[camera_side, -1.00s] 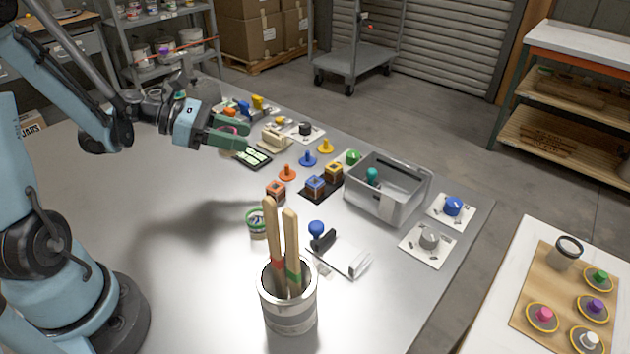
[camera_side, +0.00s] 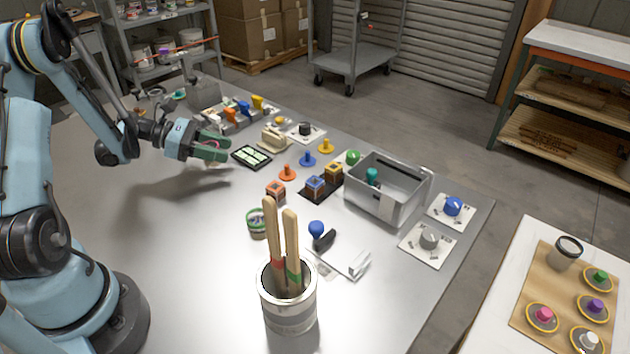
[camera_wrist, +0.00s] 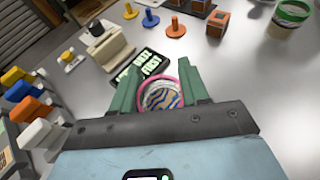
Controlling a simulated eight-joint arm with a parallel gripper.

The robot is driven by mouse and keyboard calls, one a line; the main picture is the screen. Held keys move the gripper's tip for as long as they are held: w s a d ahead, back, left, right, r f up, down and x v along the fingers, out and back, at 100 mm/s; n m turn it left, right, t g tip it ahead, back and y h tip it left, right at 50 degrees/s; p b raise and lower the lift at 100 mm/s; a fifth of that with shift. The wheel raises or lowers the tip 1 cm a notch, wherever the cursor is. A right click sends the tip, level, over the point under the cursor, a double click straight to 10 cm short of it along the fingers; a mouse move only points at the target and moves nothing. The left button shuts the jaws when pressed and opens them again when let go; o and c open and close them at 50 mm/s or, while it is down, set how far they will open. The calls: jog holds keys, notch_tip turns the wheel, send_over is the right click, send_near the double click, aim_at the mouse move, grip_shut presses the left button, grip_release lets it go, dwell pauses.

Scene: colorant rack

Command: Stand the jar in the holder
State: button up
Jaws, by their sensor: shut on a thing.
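The jar (camera_wrist: 162,95) is round with a pink rim and a striped, swirled face. In the wrist view it sits between the two green fingers of my gripper (camera_wrist: 163,88), which are shut on it. In the side view my gripper (camera_side: 217,149) is low over the left part of the metal table, left of the black panel with light green lettering (camera_side: 252,156). The fingers mostly hide the jar there. I cannot tell for sure which thing is the holder; a beige slotted block (camera_side: 275,137) stands behind the panel and shows in the wrist view too (camera_wrist: 108,47).
A rack with coloured handles (camera_side: 240,110) stands behind my gripper. A green-rimmed tub (camera_side: 257,221), orange block (camera_side: 276,190), coloured pegs (camera_side: 307,159), grey bin (camera_side: 392,204) and can of sticks (camera_side: 287,308) stand to the right. The table's left front is clear.

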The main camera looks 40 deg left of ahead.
jog(key=shift+f, duration=0.9)
jog(key=shift+f, duration=0.1)
jog(key=o, duration=1.1)
jog(key=shift+c, duration=0.2)
